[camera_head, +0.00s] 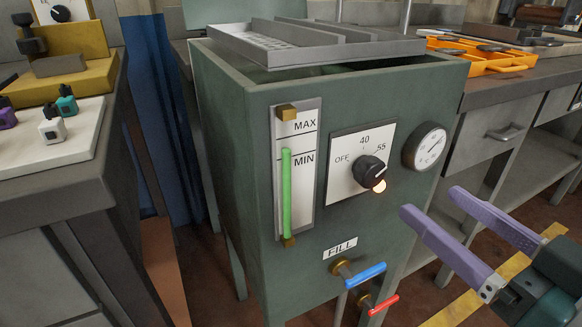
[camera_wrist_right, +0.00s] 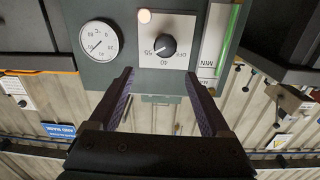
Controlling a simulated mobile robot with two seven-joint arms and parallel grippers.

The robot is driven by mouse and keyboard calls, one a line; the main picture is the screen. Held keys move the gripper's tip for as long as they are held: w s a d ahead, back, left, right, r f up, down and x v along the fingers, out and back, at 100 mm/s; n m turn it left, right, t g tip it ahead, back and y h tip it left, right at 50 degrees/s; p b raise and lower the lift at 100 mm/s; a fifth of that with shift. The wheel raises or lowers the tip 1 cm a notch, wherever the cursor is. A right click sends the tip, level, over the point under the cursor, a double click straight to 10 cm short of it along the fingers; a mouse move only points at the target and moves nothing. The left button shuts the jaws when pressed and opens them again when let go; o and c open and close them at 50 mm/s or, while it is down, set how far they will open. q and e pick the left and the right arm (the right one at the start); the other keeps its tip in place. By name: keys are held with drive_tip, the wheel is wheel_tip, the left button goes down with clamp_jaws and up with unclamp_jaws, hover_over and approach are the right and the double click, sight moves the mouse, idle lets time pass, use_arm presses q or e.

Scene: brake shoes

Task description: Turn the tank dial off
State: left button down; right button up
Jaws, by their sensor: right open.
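The tank dial (camera_head: 370,172) is a black knob on a white plate marked OFF, 40 and 55, on the front of the green tank (camera_head: 235,130). Its mark seems to point near 55. In the right wrist view the dial (camera_wrist_right: 163,46) shows upside down, ahead of the fingertips. My right gripper (camera_head: 430,201) has two purple fingers, open and empty, to the right of the dial and apart from it. The fingers also frame the space before the plate in the wrist view (camera_wrist_right: 160,73). My left gripper is not in view.
A round gauge (camera_head: 425,146) sits right of the dial, and a level tube (camera_head: 287,195) left of it. Blue (camera_head: 364,275) and red (camera_head: 383,305) valve handles stick out below. A grey tray (camera_head: 310,42) rests on the tank top. Benches stand on both sides.

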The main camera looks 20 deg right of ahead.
sight(376, 175)
drive_tip(key=w, duration=0.3)
drive_tip(key=w+a+f+b, duration=0.1)
drive_tip(key=w, duration=0.5)
drive_tip(key=shift+w+a+f, duration=0.15)
drive_tip(key=shift+w+f, duration=0.05)
drive_tip(key=shift+w, duration=0.1)
clamp_jaws()
idle(0.4)
